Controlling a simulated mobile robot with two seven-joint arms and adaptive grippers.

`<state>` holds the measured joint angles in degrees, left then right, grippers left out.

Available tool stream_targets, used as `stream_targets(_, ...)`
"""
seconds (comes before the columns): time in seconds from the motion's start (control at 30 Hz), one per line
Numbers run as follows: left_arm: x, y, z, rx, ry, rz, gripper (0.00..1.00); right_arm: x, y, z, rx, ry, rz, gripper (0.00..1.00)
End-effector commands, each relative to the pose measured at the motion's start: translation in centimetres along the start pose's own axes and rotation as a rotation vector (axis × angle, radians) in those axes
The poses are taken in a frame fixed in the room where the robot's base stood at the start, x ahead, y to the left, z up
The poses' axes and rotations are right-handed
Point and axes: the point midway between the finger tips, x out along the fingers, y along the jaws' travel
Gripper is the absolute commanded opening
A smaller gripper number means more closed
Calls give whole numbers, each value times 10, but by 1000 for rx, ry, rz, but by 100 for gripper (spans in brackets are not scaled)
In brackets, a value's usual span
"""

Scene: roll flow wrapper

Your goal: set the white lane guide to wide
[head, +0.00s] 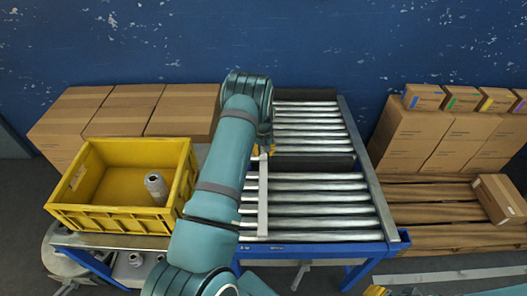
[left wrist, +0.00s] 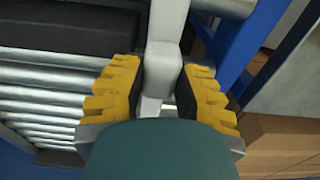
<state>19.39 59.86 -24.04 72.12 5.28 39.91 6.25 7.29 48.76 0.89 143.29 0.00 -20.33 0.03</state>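The white lane guide (head: 263,200) is a pale bar lying lengthwise over the left part of the roller conveyor. In the left wrist view the guide (left wrist: 162,60) runs between the fingers. My left gripper (head: 264,152) is at the guide's far end, its yellow fingers partly hidden by my arm. In the left wrist view my left gripper (left wrist: 161,88) has a dark pad against each side of the guide and looks shut on it. A yellow tip of my right gripper (head: 376,291) shows at the bottom edge, away from the conveyor; its opening is not visible.
The roller conveyor (head: 325,236) has a blue frame and a dark crossbar (head: 312,162). A yellow crate (head: 110,215) with a grey roll (head: 156,187) stands left of my arm. Cardboard boxes (head: 410,135) stand at right. The rollers right of the guide are clear.

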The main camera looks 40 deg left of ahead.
Motion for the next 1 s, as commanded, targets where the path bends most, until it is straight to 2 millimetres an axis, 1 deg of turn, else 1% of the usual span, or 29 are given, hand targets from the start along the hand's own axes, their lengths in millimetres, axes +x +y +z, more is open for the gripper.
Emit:
stream_targets(0.17,1,0,1,0,-1,0,0,0,0,0,0,0,0,47)
stream_targets(0.27,2,-9,0,-3,-1,-1,0,1,0,0,0,0,0,47)
stream_targets(0.37,2,-31,0,-7,-2,-2,0,3,1,0,0,1,0,47)
stream_targets(0.4,3,-42,0,-8,-3,-2,0,4,2,0,0,1,0,47)
stream_targets(0.5,3,-66,0,-7,-2,-3,0,7,3,0,0,3,0,47)
stream_targets(0.63,3,-88,1,-4,-3,-2,0,10,4,-1,-1,4,0,47)
stream_targets(0.77,3,-95,2,-1,-4,-2,0,11,4,-1,-1,5,0,47)
stream_targets(1.0,3,-97,2,-1,-5,-5,0,10,4,-1,-1,5,0,47)
